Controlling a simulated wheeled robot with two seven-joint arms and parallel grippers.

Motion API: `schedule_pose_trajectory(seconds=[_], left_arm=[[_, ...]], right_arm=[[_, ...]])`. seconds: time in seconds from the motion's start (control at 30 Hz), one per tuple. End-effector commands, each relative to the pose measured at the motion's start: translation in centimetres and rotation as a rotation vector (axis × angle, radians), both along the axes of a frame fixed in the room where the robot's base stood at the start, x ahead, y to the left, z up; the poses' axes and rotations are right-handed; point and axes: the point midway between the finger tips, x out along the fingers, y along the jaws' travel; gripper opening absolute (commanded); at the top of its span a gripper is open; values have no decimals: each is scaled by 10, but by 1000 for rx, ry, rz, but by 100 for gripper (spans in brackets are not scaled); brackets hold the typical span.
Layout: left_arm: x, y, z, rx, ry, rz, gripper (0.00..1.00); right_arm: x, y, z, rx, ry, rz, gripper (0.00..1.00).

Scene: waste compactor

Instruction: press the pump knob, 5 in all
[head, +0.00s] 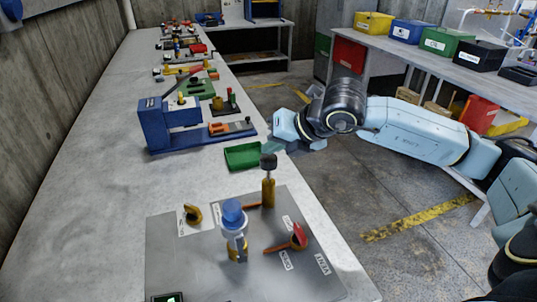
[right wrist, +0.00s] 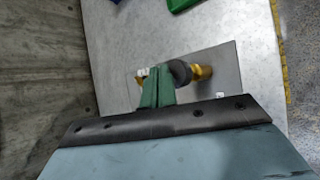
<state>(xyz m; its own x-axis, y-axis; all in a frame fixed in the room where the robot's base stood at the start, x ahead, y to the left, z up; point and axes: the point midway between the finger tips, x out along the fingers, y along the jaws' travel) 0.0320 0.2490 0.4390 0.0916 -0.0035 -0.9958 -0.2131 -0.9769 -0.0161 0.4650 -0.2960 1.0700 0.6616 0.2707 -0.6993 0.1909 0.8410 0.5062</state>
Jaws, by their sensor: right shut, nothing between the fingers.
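A black knob on a brass stem (head: 268,162), apparently the pump knob, stands upright at the back of a grey panel (head: 190,262). In the right wrist view the black knob (right wrist: 181,72) shows beside my fingertips, with its brass stem to the right. My right gripper (head: 272,148) has green fingers, shut and empty, close to the knob in the head view. In the right wrist view the fingers (right wrist: 157,88) partly overlap the panel; whether they touch the knob cannot be told. My left gripper is not in view.
A green tray (head: 242,157) and a blue press (head: 170,125) stand behind. Bins (head: 445,40) line the right table. The bench's left side is bare.

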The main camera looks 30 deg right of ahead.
Motion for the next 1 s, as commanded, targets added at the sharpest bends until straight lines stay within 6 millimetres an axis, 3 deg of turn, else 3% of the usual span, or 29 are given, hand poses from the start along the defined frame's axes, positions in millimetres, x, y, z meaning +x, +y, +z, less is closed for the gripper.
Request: schedule_pose_trajectory(seconds=[0.47, 1.0], left_arm=[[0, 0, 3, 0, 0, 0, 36], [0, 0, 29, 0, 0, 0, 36]], right_arm=[[0, 0, 8, 1, -4, 1, 0], [1, 0, 55, 1, -4, 1, 0]])
